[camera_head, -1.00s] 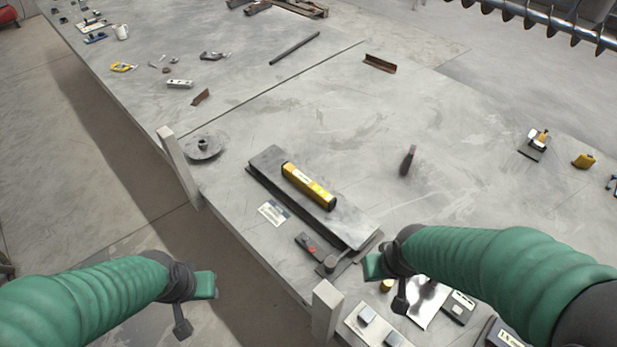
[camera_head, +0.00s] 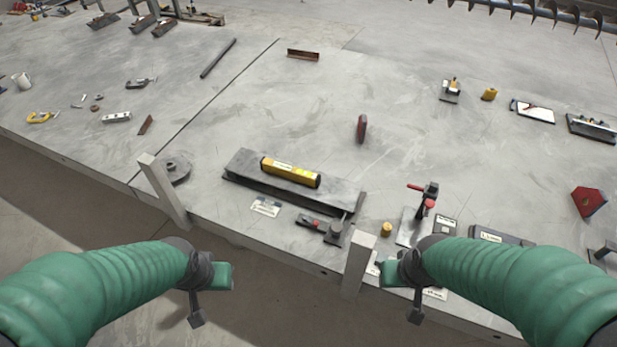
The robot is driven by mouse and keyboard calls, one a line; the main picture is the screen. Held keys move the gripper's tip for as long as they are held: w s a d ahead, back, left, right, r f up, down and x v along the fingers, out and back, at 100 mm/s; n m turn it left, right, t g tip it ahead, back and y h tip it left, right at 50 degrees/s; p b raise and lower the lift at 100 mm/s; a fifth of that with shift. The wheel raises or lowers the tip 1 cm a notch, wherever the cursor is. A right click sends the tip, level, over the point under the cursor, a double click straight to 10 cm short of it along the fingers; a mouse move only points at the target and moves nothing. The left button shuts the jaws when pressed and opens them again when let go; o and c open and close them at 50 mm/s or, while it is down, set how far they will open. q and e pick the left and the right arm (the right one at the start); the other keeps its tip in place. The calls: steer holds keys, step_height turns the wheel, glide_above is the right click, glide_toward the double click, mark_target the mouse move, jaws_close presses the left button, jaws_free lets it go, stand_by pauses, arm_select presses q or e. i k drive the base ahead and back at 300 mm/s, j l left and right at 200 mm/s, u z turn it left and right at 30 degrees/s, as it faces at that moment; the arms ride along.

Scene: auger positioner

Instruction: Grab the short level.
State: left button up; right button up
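A short yellow level (camera_head: 290,172) with a pale label lies on a flat dark grey metal plate (camera_head: 240,166) near the front edge of the large grey table. My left gripper (camera_head: 211,299) is below and left of the level, off the table's front edge. My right gripper (camera_head: 400,290) is below and right of the level, by the table's front edge. Both grippers are apart from the level. Each shows two finger parts set apart with nothing visible between them.
Two upright posts, a left one (camera_head: 163,190) and a right one (camera_head: 357,263), stand at the table's front edge. A round disc (camera_head: 176,170) lies left of the plate. A red-handled clamp (camera_head: 425,200) stands to the right. The table behind the level is mostly clear.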

mark_target(308, 179)
steer(key=i+j+z, duration=0.1)
steer(key=j+z, duration=0.3)
steer(key=j, duration=0.15)
steer(key=j+z, duration=0.4)
steer(key=j, duration=0.2)
steer(key=j+z, duration=0.35)
steer(key=j, duration=0.25)
steer(key=i+j+z, duration=0.55)
steer(key=z, duration=0.15)
